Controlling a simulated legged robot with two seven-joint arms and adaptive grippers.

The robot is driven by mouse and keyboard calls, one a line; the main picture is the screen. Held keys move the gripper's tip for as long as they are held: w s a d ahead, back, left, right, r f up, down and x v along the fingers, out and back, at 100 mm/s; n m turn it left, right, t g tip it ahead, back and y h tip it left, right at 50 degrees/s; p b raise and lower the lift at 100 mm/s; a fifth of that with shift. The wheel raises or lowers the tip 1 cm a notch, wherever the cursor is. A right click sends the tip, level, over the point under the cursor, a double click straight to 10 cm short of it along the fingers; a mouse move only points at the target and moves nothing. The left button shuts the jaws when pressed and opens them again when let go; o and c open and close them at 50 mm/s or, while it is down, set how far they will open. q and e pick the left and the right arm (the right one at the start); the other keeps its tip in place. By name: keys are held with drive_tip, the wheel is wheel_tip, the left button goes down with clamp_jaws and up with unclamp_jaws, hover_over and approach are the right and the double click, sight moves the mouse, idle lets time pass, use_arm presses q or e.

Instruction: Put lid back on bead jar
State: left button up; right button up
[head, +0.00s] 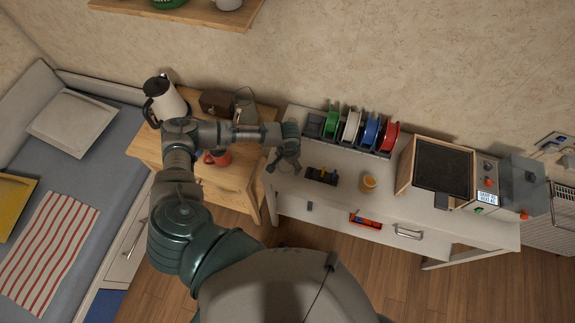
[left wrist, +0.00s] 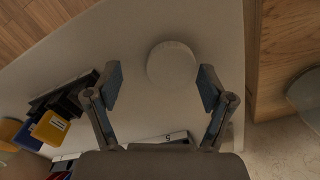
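A round white lid (left wrist: 172,63) lies flat on the white table (left wrist: 215,30). In the left wrist view it sits between and just beyond the fingertips of my left gripper (left wrist: 161,88), which is open and empty. In the head view my left gripper (head: 284,163) is over the left end of the white table (head: 340,203) and mostly hides the lid. A small jar with orange-yellow contents (head: 368,183), apparently the bead jar, stands to the right on the same table. My right gripper is not in view.
A dark holder (head: 321,177) with small coloured items stands between gripper and jar. Coloured spools (head: 352,128) line the table's back. A wooden-framed machine (head: 440,172) is at right. A wooden cabinet (head: 236,187) with a red mug (head: 219,157) and kettle (head: 165,101) adjoins at left.

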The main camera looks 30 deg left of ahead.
sight(287, 167)
use_arm(q)
drive_tip(key=c, duration=0.6)
drive_tip(key=shift+a, duration=0.3)
drive_tip(key=shift+c, duration=0.4)
drive_tip(key=shift+a+f, duration=0.1)
drive_tip(key=shift+a, duration=0.2)
drive_tip(key=shift+a+f, duration=0.15)
drive_tip(key=shift+a, duration=0.25)
drive_tip(key=shift+c, duration=0.3)
drive_tip(key=shift+d+r, duration=0.5)
drive_tip(key=shift+r, duration=0.1)
drive_tip(key=r, duration=0.2)
drive_tip(key=d, duration=0.1)
drive_tip(key=shift+s+r, duration=0.3)
drive_tip(key=shift+r, duration=0.1)
drive_tip(key=s+d+r, duration=0.1)
drive_tip(key=s+d, duration=0.8)
drive_tip(key=s, duration=0.2)
drive_tip(key=shift+s+d+r, duration=0.15)
drive_tip(key=shift+s+d, duration=0.05)
drive_tip(key=shift+s, duration=0.1)
